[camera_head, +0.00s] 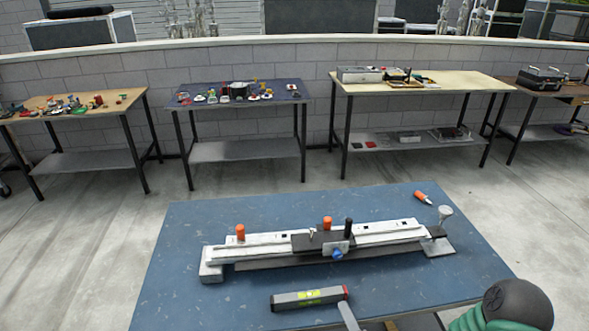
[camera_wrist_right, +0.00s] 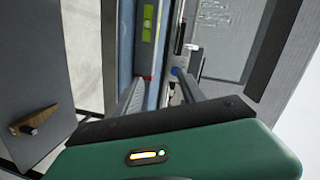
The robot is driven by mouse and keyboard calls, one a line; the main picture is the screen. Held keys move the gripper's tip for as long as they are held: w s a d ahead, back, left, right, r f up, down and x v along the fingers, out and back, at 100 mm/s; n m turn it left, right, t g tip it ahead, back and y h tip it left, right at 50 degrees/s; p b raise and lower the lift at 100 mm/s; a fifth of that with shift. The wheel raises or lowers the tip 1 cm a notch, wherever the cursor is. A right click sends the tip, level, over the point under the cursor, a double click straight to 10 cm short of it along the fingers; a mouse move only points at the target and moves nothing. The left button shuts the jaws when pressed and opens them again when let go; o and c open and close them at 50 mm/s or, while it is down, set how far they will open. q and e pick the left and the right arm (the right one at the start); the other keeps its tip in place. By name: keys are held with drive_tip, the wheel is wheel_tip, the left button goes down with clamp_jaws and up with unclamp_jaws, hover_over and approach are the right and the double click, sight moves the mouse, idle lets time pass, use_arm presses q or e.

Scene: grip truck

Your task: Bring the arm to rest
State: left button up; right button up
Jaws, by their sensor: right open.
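My right arm shows as a green and black part at the bottom right of the head view. A grey piece that looks like a finger of it reaches in near the table's front edge. In the right wrist view my right gripper (camera_wrist_right: 162,84) is open, its two grey fingers apart with nothing between them that I can make out as held. One fingertip appears close to the red end of a dark level-like bar (camera_head: 308,298), which has a yellow-green label and also shows in the wrist view (camera_wrist_right: 148,28). My left gripper is not in view.
The blue table (camera_head: 190,260) carries a long white rail fixture (camera_head: 275,240) with orange knobs and a black carriage. An orange-tipped tool (camera_head: 423,197) lies at its far right. Workbenches with small items stand along the block wall. The table's left part is clear.

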drive_tip(key=s+r+n+g+h+p, duration=0.1)
drive_tip(key=s+r+n+g+p, duration=0.1)
drive_tip(key=s+r+n+g, duration=0.2)
drive_tip(key=s+d+r+n+g+h+p, duration=0.1)
drive_tip(key=s+r+n+g, duration=0.3)
drive_tip(key=s+n+g, duration=0.4)
drive_tip(key=shift+s+d+g+h+p, duration=0.2)
drive_tip(key=shift+s+g+h+p, duration=0.1)
drive_tip(key=shift+s+g+p, duration=0.6)
drive_tip(key=shift+s, duration=0.1)
